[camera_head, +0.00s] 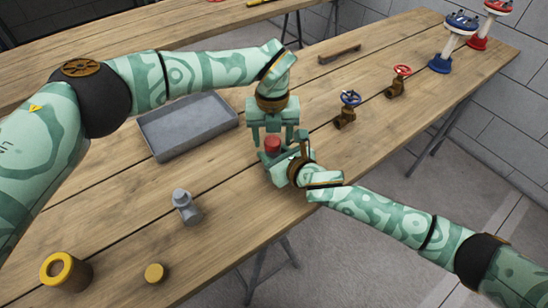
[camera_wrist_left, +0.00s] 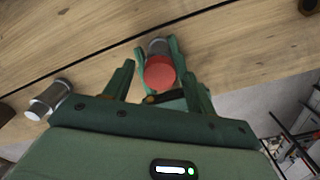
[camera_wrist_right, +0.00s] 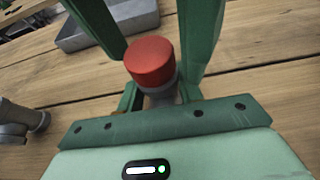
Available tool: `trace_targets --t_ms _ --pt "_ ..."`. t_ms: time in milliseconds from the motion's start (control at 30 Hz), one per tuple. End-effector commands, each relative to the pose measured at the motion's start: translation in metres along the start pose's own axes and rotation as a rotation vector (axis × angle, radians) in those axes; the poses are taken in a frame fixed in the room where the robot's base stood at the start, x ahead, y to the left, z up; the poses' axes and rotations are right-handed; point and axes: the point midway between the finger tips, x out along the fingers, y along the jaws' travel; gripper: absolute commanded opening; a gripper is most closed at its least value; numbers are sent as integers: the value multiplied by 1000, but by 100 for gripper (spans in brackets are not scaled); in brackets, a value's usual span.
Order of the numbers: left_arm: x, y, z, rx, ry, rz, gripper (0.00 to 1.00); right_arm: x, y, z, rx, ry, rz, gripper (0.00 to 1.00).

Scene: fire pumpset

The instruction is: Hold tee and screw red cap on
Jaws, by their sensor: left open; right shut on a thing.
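The red cap (camera_head: 272,143) sits on top of the grey tee, apparently upright. How far it is threaded cannot be seen. In the right wrist view the cap (camera_wrist_right: 150,62) rests over the tee's grey collar (camera_wrist_right: 160,93). My right gripper (camera_head: 276,160) is shut on the tee from the front right. My left gripper (camera_head: 272,132) points down from above, open, its fingers on either side of the cap with gaps. In the left wrist view the cap (camera_wrist_left: 159,73) lies between the left fingers, and part of the tee (camera_wrist_left: 158,47) shows beyond it.
Another grey fitting (camera_head: 185,206) stands on the wooden table, front left. A grey tray (camera_head: 188,127) lies behind it. A yellow-rimmed cylinder (camera_head: 66,272) and yellow disc (camera_head: 155,273) are at the front. Blue-wheel (camera_head: 347,109) and red-wheel (camera_head: 398,81) valves stand to the right.

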Motion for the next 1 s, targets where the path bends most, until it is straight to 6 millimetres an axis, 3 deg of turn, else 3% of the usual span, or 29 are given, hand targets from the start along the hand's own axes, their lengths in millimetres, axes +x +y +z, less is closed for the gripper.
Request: trace_targets --t_ms 300,567,600,833,1000 --pt "-39 0 1 -1 -2 0 56 0 0 0 1 0 1 0" --pt "-41 0 0 -1 0 0 56 0 0 0 1 0 1 0" --pt "-42 0 0 -3 0 0 52 0 0 0 1 0 1 0" --pt "-73 0 0 -164 -1 -1 52 0 0 0 1 1 1 0" --pt "-76 0 0 -188 1 0 52 0 0 0 1 0 1 0"
